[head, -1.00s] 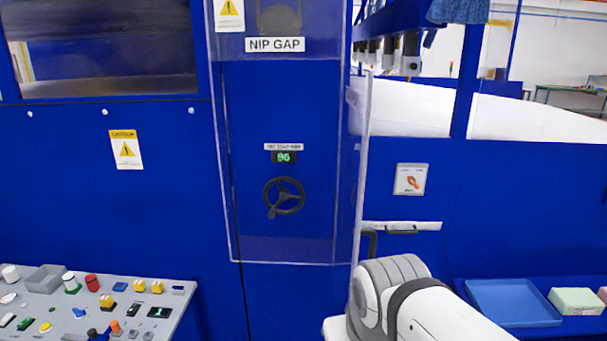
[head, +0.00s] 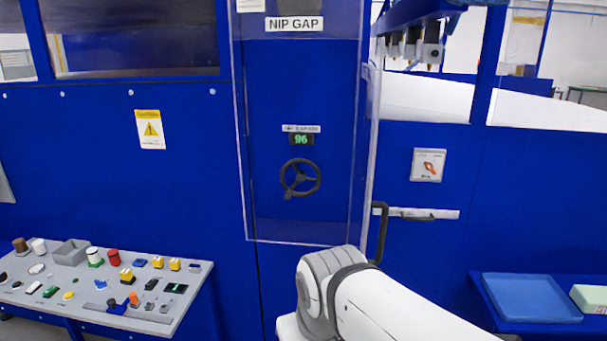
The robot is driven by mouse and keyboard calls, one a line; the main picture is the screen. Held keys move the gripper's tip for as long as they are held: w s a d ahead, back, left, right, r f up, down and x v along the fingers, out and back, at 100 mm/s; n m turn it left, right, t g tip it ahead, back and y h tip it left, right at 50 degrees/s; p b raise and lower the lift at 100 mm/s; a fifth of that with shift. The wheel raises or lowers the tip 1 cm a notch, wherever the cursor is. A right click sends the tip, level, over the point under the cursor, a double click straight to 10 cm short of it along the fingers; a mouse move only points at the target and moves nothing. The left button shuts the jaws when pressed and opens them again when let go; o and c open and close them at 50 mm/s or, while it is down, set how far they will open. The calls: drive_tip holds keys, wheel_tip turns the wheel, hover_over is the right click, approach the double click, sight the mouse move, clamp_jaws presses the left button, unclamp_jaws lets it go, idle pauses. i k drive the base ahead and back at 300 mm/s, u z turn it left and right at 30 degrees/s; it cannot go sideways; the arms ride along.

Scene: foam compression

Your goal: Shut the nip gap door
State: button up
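The nip gap door is a clear panel (head: 338,215) with pale edges. It stands in front of the blue machine face under the "NIP GAP" sign (head: 294,24). A black handle (head: 381,232) shows by its lower right edge, just above my arm. I cannot tell for sure how far the door stands open. Through the clear panel I see a black handwheel (head: 300,178) and a green display (head: 301,140) reading 96. My white and grey arm reaches in from the lower right, below the door. My gripper is out of sight, so its contact with the handle cannot be seen.
A control desk (head: 62,305) with several buttons juts out at the lower left. A blue tray (head: 530,298) and a pale green block (head: 592,299) lie on a shelf at the lower right. A pale horizontal bar (head: 435,213) is on the wall right of the door.

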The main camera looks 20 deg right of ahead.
sight(359, 172)
drive_tip(key=u, duration=1.6)
drive_tip(key=k, duration=1.1)
drive_tip(key=z, duration=1.5)
drive_tip(key=i, duration=0.5)
